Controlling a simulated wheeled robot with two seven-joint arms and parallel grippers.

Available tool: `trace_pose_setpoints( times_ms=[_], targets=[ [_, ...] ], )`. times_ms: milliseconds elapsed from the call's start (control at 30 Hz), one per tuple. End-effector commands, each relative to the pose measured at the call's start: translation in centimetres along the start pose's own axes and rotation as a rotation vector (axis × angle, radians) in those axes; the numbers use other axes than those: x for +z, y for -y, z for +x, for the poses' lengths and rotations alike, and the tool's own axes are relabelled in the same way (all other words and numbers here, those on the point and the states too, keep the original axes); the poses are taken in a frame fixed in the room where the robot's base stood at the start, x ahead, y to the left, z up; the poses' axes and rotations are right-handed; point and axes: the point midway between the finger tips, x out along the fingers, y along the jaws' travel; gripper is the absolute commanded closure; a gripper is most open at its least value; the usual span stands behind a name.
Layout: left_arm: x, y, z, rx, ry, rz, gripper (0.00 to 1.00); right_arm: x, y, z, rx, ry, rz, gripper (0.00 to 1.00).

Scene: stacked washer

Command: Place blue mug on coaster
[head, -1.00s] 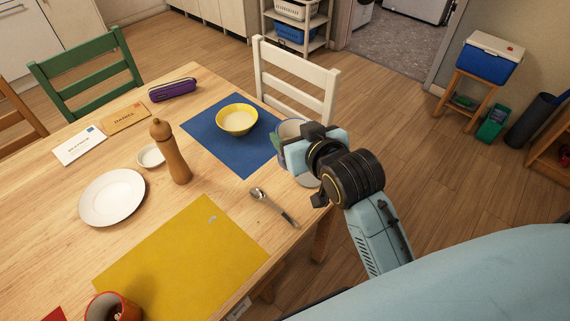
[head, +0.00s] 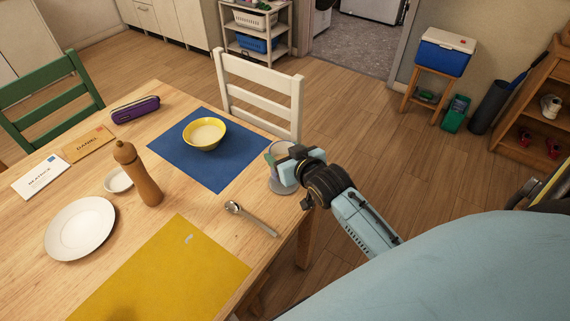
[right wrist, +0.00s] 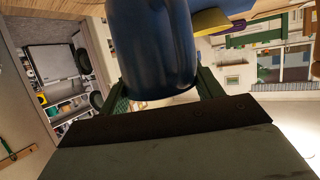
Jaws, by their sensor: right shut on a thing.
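My right gripper (head: 287,163) is shut on the blue mug (head: 278,152) near the table's right edge, beside the blue placemat. The mug is upright and partly hidden by the gripper. In the right wrist view the dark blue mug (right wrist: 150,45) fills the space between the green fingers (right wrist: 165,85). My left gripper is not in view.
A yellow bowl (head: 204,134) stands on the blue placemat (head: 222,173). A spoon (head: 252,218) lies in front of the coaster. A pepper mill (head: 140,175) and white plate (head: 80,229) are further left. A white chair (head: 262,95) stands behind the table's edge.

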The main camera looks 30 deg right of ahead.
Motion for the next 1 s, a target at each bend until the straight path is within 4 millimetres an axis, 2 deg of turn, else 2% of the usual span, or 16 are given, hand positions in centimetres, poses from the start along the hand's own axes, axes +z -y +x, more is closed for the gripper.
trace_pose_setpoints(
  times_ms=[200,400,600,633,767,1000],
  targets=[
    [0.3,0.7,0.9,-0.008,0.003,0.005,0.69,2.8,0.1,1.1,-0.001,0.0,0.001,0.7],
    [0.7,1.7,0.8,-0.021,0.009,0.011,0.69,2.8,0.1,1.2,-0.001,-0.003,0.0,0.7],
    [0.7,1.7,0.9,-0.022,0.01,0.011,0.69,3.1,0.1,1.3,-0.001,-0.003,0.0,0.7],
    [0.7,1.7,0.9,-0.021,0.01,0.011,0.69,3.2,0.1,1.3,-0.001,0.001,0.0,0.31],
    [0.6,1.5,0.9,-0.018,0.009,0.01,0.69,3.2,0.1,1.3,-0.001,0.001,0.0,0.14],
    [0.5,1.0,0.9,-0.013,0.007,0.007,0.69,3.2,0.1,1.3,-0.001,0.001,0.0,0.13]
  ],
)
